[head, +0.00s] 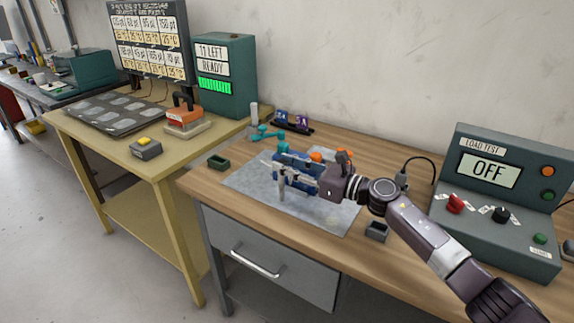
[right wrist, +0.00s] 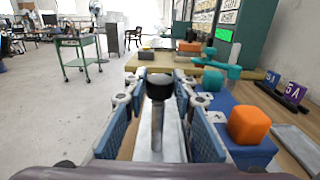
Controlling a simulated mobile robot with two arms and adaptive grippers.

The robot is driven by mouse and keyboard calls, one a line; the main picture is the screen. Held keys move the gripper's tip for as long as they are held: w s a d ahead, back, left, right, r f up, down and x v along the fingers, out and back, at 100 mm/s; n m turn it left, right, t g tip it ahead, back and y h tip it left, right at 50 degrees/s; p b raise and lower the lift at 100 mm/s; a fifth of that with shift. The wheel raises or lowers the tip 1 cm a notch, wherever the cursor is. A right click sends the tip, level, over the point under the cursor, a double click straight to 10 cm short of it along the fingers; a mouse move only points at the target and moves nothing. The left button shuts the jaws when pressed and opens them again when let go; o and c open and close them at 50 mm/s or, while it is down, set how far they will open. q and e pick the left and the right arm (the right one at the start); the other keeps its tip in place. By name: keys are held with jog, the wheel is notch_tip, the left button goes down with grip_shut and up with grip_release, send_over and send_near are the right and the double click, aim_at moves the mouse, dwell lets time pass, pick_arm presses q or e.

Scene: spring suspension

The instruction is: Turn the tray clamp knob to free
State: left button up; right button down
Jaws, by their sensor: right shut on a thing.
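My right gripper (head: 286,176) reaches in from the right over the bench, among the parts of a blue fixture. In the right wrist view its blue-padded fingers (right wrist: 160,115) stand on both sides of a dark round knob (right wrist: 159,87) on a grey metal stem. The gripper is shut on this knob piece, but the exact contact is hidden. The blue fixture (right wrist: 240,147) lies just right of the fingers and carries an orange block-like knob (right wrist: 249,125). In the head view an orange knob (head: 317,156) shows behind the gripper. My left gripper is not in view.
A grey mat (head: 245,181) lies under the fixture. A teal clamp-like part (head: 265,133) stands behind it. The load test box (head: 490,200), reading OFF, stands at the right.

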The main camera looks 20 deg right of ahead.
jog(key=c, duration=1.6)
grip_release()
jog(key=v, duration=1.2)
